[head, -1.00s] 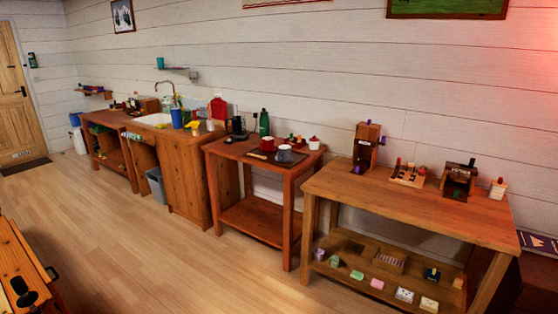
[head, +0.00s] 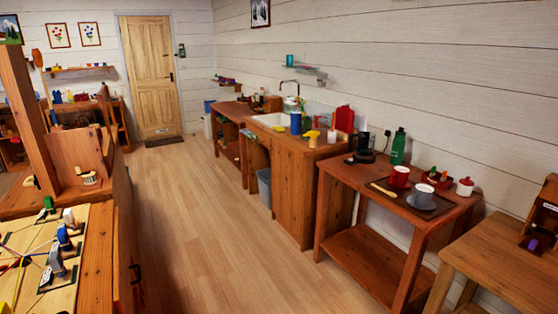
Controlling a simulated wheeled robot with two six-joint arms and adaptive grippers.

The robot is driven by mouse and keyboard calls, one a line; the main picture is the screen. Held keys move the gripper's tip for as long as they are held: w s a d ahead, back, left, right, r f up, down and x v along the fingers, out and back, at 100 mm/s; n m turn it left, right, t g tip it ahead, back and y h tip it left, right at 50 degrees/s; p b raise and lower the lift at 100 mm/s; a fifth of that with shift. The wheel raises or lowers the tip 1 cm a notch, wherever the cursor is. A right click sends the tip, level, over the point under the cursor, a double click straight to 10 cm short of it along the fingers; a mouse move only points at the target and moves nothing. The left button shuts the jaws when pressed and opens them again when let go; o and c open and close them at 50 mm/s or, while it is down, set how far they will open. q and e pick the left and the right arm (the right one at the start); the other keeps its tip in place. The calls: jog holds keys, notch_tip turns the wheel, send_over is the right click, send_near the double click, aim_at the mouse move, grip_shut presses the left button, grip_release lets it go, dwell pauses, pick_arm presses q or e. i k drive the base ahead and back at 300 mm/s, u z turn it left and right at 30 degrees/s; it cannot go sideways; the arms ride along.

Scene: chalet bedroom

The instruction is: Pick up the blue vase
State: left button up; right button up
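A tall blue vessel (head: 295,123) stands upright on the wooden sink counter, just right of the white sink (head: 270,120). It may be the blue vase, but it is too small here to be sure. A smaller teal vessel (head: 289,60) stands on the wall shelf above the sink. Neither of my grippers is in view, and nothing is seen being held.
A table with mugs and a green bottle (head: 398,147) stands right of the sink counter. A grey bin (head: 265,187) stands on the floor. A wooden bench (head: 112,240) edges the left. The floor aisle (head: 195,210) to the door (head: 149,77) is clear.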

aim_at(295, 116)
jog(key=u, duration=0.15)
jog(key=i, duration=3.75)
jog(key=z, duration=0.05)
